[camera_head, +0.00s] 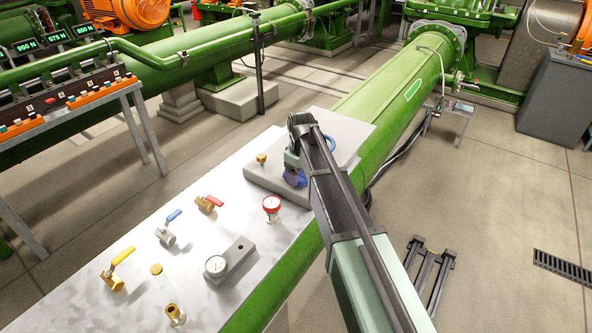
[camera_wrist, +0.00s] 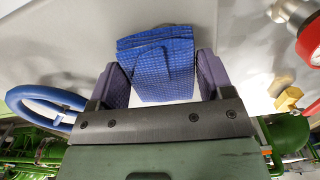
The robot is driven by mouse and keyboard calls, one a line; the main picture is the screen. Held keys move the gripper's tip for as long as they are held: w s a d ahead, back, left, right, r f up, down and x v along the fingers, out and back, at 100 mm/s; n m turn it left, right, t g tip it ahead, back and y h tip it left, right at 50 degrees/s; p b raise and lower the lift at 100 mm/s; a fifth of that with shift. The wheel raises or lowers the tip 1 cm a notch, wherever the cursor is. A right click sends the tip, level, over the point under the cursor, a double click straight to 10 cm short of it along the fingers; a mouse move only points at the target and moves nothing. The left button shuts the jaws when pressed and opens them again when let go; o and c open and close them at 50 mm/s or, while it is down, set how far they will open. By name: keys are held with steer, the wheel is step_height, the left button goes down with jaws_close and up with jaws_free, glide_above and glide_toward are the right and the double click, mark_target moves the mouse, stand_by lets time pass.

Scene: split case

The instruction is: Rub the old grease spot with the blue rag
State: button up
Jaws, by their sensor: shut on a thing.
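My gripper (camera_head: 294,176) is at the raised pale grey block on the metal bench, and it also shows in the wrist view (camera_wrist: 161,66). Its two purple-grey fingers are shut on the blue rag (camera_wrist: 155,75), a folded, textured cloth that sticks out past the fingertips. In the head view the arm and fingers mostly hide the rag. I cannot tell whether the rag touches the surface below. I cannot make out the old grease spot in either view; the arm, gripper and rag cover part of the block.
A blue ring (camera_wrist: 44,104) lies left of the gripper in the wrist view. The grey block (camera_head: 345,126) has a small brass fitting (camera_head: 262,158) on it. Valves, a red-rimmed gauge (camera_head: 271,206) and a gauge block (camera_head: 232,259) stand on the bench. A green pipe (camera_head: 395,85) runs behind.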

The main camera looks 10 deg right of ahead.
steer(key=shift+s+d, duration=1.65)
steer(key=shift+d, duration=0.05)
steer(key=shift+w+a, duration=0.15)
steer(key=shift+w, duration=0.15)
steer(key=shift+w+a, duration=2.4)
steer(key=shift+a, duration=0.1)
step_height(320, 180, up, 8)
steer(key=p, duration=0.7)
steer(key=shift+f, duration=0.25)
steer(key=shift+f, duration=0.1)
step_height(320, 180, down, 6)
steer(key=b, duration=0.5)
steer(key=shift+b, duration=0.3)
steer(key=shift+f+b, duration=1.05)
steer(key=shift+b, duration=0.05)
steer(key=shift+s+r, duration=0.1)
